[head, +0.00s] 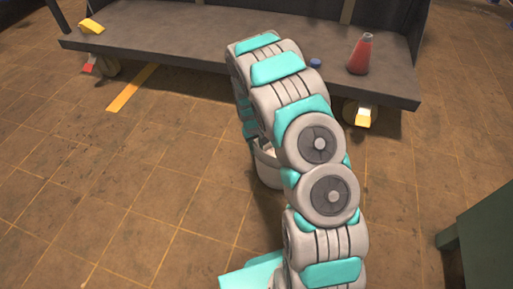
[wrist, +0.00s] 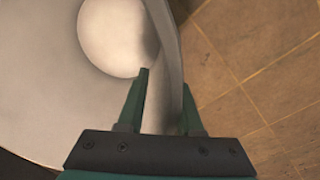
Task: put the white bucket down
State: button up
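The white bucket (head: 267,168) shows in the head view just left of my arm, which hides much of it. In the wrist view the bucket's wall (wrist: 166,35) runs between the two green fingers of my gripper (wrist: 165,85). One finger is inside the bucket and one outside, and the gripper is shut on the wall. A round pale object (wrist: 117,36) lies inside the bucket. The fingers are hidden in the head view. I cannot tell whether the bucket's base touches the floor.
A low grey cart (head: 190,38) on casters stands at the back. It carries a red cone-shaped bottle (head: 360,56), a small blue item (head: 315,63) and a yellow item (head: 91,26). A green cabinet edge (head: 485,235) is at the right. The tiled floor (head: 130,190) on the left is clear.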

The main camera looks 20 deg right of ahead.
notch_tip(320, 180, up, 13)
jog(key=a, duration=0.1)
jog(key=s+r+m, duration=0.1)
jog(key=s+r, duration=1)
jog(key=s+a+r, duration=0.1)
jog(key=s+r, duration=0.2)
jog(key=s, duration=0.6)
jog(key=s+a+r+g, duration=0.1)
jog(key=s+a+r, duration=0.1)
jog(key=s, duration=0.8)
jog(key=s+a+r+g+y, duration=0.1)
jog(key=s+r, duration=0.3)
jog(key=s, duration=0.6)
jog(key=shift+s+a+r, duration=0.15)
jog(key=shift+r, duration=0.05)
